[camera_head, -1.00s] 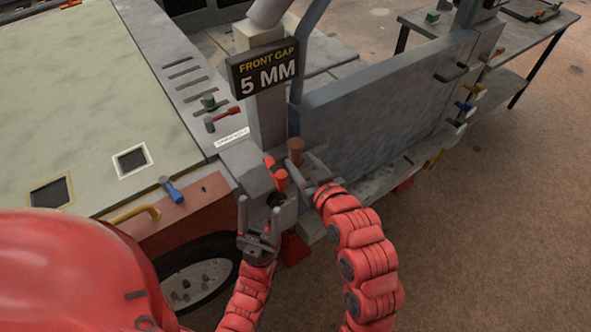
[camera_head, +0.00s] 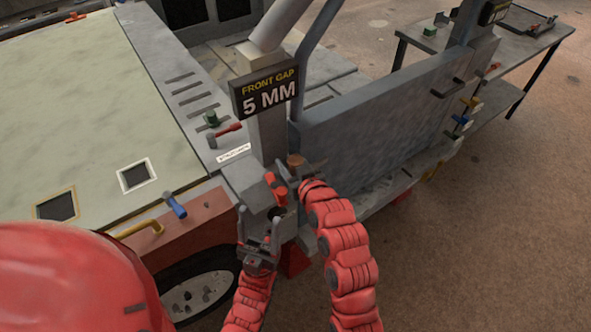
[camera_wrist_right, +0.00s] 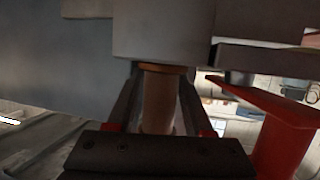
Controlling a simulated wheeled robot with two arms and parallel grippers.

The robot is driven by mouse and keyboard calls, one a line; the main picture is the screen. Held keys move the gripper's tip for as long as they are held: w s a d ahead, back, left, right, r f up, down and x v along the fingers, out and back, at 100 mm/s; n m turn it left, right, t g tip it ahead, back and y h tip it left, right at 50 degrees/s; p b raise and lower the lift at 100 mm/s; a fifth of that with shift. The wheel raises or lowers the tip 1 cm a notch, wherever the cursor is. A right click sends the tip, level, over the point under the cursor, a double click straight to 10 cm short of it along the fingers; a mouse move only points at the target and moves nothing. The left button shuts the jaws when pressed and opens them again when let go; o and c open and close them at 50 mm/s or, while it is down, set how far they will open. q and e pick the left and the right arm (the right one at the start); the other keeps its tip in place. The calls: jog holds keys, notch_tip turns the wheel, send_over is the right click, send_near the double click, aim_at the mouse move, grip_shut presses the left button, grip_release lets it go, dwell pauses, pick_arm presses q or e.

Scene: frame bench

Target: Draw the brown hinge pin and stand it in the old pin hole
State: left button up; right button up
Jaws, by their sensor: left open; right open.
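The brown hinge pin (camera_head: 296,160) shows only its top in the head view, at the hinge beside the grey post. In the right wrist view the brown pin (camera_wrist_right: 158,95) stands between the two fingers, its upper end against a grey block (camera_wrist_right: 162,35). My right gripper (camera_head: 295,176) is open around the pin; I cannot tell whether a finger touches it. A dark round hole (camera_head: 277,213), apparently the old pin hole, lies between the grippers. My left gripper (camera_head: 258,228) is open and empty, fingers up, just left of this hole.
Red parts (camera_head: 276,188) sit between the two grippers. The grey post with the "5 MM" sign (camera_head: 265,92) rises behind, and a large grey panel (camera_head: 380,100) stands to the right. A red-handled tool (camera_head: 227,131) and a blue one (camera_head: 175,206) lie at left.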

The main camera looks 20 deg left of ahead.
grip_shut()
dwell(0.5)
